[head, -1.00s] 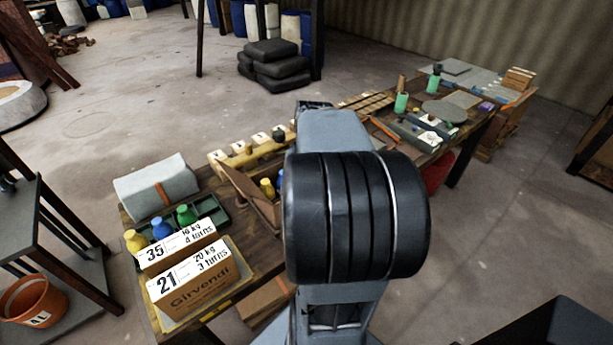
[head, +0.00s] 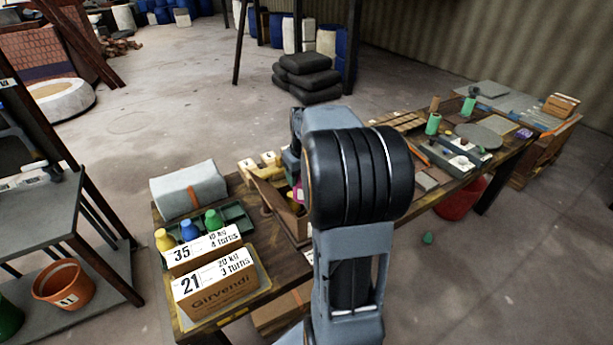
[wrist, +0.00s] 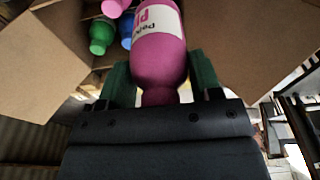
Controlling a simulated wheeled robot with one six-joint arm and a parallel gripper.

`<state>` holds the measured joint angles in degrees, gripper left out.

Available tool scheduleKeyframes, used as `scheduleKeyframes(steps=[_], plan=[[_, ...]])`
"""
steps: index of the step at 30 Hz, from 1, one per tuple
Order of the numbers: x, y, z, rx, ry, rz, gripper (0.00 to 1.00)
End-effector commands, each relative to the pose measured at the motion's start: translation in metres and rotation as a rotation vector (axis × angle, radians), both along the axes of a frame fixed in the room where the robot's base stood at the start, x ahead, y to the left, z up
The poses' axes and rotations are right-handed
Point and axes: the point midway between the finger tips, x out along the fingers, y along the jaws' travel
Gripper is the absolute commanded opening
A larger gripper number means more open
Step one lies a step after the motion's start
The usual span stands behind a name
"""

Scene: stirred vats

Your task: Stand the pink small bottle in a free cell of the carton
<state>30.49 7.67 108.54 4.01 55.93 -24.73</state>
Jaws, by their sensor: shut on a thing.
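The pink small bottle (wrist: 158,60), with a white label, fills the middle of the wrist view. My gripper (wrist: 160,82) is shut on it, a green finger on each side of its narrower end. The open carton (wrist: 245,45) lies beyond it, its brown flaps spread to both sides. In the carton I see a green bottle (wrist: 101,36), a blue bottle (wrist: 125,30) and part of another pink bottle (wrist: 114,6). The held bottle hides part of the cells. In the head view the carton (head: 274,203) stands on the bench, and my arm hides much of it and my gripper.
A dark green tray (head: 240,216) holds yellow (head: 165,240), blue (head: 189,230) and green bottles (head: 213,219). Two labelled boxes (head: 215,290) stand before it, a grey roll (head: 188,188) behind. A grey shelf (head: 50,205) is at left.

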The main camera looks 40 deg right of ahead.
Motion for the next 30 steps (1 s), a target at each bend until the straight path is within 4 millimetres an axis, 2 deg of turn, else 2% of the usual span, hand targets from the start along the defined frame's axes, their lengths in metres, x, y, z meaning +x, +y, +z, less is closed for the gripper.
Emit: scheduleKeyframes(steps=[16,30], plan=[[0.001,0.0,-0.001,0.0,-0.001,0.0,0.27],[0.0,0.0,-0.017,0.0,-0.001,0.0,0.27]])
